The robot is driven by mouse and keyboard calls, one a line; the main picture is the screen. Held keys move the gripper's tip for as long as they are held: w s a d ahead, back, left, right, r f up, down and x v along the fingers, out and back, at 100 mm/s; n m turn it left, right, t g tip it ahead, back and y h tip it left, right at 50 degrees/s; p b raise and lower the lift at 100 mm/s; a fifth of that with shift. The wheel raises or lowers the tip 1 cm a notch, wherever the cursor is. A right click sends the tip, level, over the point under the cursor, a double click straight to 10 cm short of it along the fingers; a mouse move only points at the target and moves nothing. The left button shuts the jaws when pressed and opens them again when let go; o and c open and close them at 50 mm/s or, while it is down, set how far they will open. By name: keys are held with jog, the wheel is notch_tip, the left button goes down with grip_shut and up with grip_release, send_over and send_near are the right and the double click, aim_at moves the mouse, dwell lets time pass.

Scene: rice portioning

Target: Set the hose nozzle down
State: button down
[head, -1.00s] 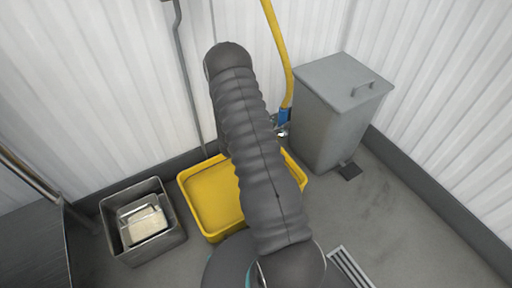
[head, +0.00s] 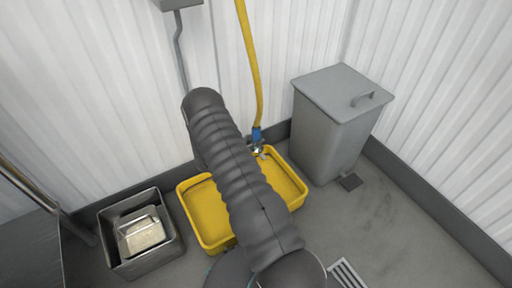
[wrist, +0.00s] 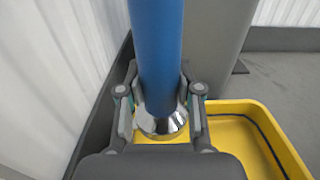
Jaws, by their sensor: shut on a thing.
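The hose nozzle (wrist: 157,50) is blue with a shiny metal end, upright, and held between the two fingers of my gripper (wrist: 160,102) in the wrist view. In the head view the blue nozzle (head: 257,134) hangs below a yellow hose (head: 250,65), by the back edge of a yellow tray (head: 207,217). The tray also shows beyond and below the nozzle in the wrist view (wrist: 262,118). The nozzle appears above the tray's rear rim; I cannot tell whether it touches it. My arm hides most of the gripper and the tray's middle in the head view.
A grey lidded bin (head: 333,130) stands right of the tray. A metal container (head: 164,254) with a smaller metal box holding pale contents is at left. White ribbed walls rise behind. A floor drain grate (head: 346,274) lies at front right; the floor on the right is clear.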

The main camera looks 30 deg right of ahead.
jog(key=shift+f, duration=1.85)
jog(key=shift+f+b, duration=0.15)
jog(key=shift+b, duration=0.15)
jog(key=c, duration=0.8)
grip_release()
jog(key=shift+o, duration=0.2)
